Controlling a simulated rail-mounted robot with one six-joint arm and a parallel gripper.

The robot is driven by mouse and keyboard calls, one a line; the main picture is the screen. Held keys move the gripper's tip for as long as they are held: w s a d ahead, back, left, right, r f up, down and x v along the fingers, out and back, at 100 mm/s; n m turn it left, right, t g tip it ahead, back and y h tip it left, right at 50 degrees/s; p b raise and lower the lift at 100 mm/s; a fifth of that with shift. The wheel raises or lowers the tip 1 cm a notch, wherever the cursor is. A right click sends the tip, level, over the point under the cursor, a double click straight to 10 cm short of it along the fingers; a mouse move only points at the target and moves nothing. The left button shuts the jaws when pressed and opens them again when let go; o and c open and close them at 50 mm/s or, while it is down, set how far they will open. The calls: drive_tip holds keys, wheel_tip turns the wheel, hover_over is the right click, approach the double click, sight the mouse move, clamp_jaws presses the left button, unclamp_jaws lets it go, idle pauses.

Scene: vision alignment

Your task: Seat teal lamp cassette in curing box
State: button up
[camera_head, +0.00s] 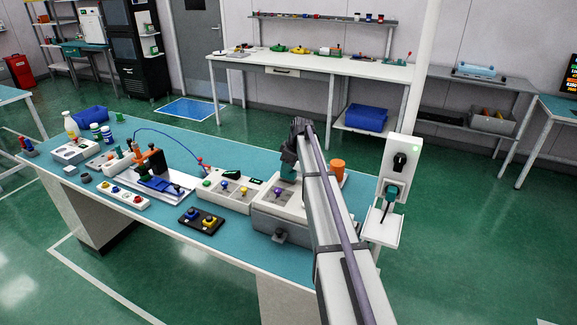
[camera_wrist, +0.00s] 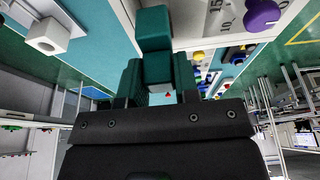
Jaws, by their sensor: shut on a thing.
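The teal lamp cassette (camera_wrist: 154,35) is between the fingers of my gripper (camera_wrist: 158,85) in the wrist view, with its block reaching up past the fingertips. In the head view my gripper (camera_head: 289,160) hangs over the back of the grey and white curing box (camera_head: 275,225), with teal showing at its end. The box has a purple knob (camera_head: 278,192); the knob (camera_wrist: 262,14) and a numbered dial also show at the top right in the wrist view. My arm covers the right part of the box. I cannot tell whether the cassette touches the box.
A white panel with coloured knobs (camera_head: 232,190) stands left of the box. A black tray with blue and yellow parts (camera_head: 201,221) lies in front. An orange cylinder (camera_head: 337,168) stands behind my arm. A white post with a switch unit (camera_head: 402,165) rises at the right table edge.

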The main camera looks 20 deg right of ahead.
drive_tip(key=shift+f+b, duration=1.15)
drive_tip(key=shift+b, duration=0.05)
drive_tip(key=shift+f+b, duration=0.8)
drive_tip(key=shift+f, duration=0.3)
drive_tip(key=o, duration=1)
drive_tip(key=shift+o, duration=0.6)
drive_tip(key=o, duration=0.3)
